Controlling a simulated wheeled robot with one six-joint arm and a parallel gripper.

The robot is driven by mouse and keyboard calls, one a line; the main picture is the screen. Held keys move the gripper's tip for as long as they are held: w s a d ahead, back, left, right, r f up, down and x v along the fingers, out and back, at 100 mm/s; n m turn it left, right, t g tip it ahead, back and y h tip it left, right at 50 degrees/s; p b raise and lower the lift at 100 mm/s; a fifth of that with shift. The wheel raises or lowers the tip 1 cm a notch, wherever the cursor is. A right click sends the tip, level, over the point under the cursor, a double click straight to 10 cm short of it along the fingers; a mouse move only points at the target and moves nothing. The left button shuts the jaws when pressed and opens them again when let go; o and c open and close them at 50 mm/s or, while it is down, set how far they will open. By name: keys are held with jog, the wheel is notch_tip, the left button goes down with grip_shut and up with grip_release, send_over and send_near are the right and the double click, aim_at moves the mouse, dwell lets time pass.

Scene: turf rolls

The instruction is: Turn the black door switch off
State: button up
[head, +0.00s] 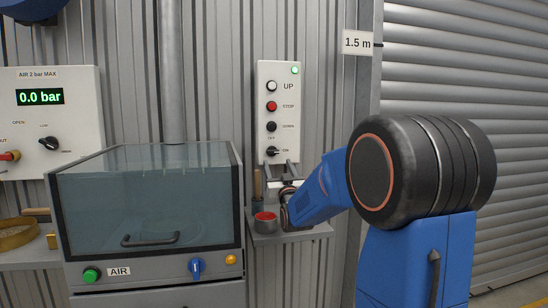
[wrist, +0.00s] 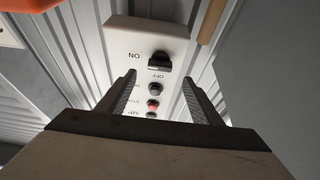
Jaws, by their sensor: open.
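The black door switch (head: 273,151) is a small rotary knob at the bottom of the white door panel (head: 263,84). In the head view its handle points right, toward the ON label; OFF is printed above it. In the wrist view the panel is upside down and the switch (wrist: 158,61) shows just beyond the fingertips, roughly centred between them. In the wrist view my gripper (wrist: 159,75) has one finger on each side. Contact with the switch cannot be told.
A glass-lidded cabinet (head: 150,200) stands left; a roller door (head: 470,90) is right.

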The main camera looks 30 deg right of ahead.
aim_at(273, 153)
jog(key=x, duration=0.7)
jog(key=shift+w+r, duration=0.1)
jog(key=shift+w, duration=0.05)
jog(key=c, duration=1.1)
